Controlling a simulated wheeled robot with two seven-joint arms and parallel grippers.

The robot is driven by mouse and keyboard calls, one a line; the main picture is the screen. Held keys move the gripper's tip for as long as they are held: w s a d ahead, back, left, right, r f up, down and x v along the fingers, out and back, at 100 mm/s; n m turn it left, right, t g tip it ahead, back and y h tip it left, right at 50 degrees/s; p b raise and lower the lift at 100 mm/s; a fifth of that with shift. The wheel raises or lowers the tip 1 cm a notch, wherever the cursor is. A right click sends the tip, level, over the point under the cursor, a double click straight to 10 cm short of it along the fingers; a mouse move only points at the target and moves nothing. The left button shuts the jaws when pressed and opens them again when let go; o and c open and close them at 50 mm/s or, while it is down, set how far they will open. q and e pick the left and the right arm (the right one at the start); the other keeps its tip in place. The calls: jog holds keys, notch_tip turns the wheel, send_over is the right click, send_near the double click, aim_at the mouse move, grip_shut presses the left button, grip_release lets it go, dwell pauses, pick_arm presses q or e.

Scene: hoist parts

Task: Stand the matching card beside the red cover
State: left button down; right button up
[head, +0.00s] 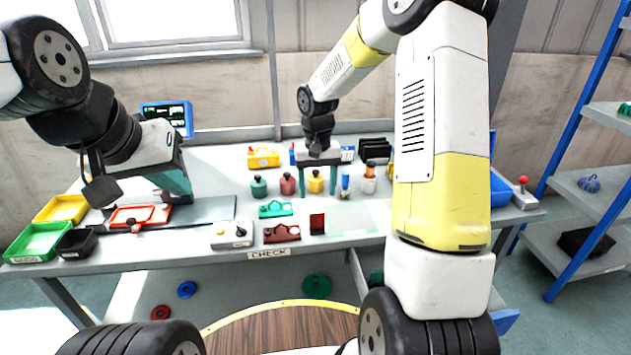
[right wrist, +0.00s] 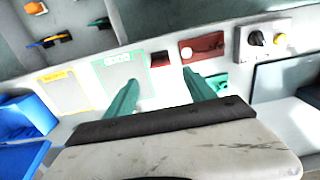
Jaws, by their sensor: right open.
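The dark red cover (head: 282,233) lies near the table's front edge, beside the CHECK label. It also shows in the right wrist view (right wrist: 207,45). A small dark red piece (head: 317,223) sits just right of it, also in the right wrist view (right wrist: 160,59); I cannot tell whether it is a card. A green cover (head: 275,209) lies behind the red cover. My right gripper (head: 319,190) is open and empty, near the yellow bottle (head: 315,182), behind the covers. My left gripper (head: 180,192) hangs above the left of the table; its opening is unclear.
A pale green mat (head: 350,219) lies right of the red piece. A switch box (head: 232,235) stands left of the red cover. Green (head: 259,187) and red (head: 288,184) bottles stand behind. A black rack (head: 376,147) is at the back. Trays (head: 35,242) fill the left end.

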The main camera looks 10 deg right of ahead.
jog(key=s+d+r+t+y, duration=0.2)
jog(key=s+r+t, duration=0.4)
jog(key=s+r, duration=1.4)
jog(key=s, duration=0.4)
jog(key=shift+d+r+n, duration=0.3)
jog(key=shift+r, duration=0.05)
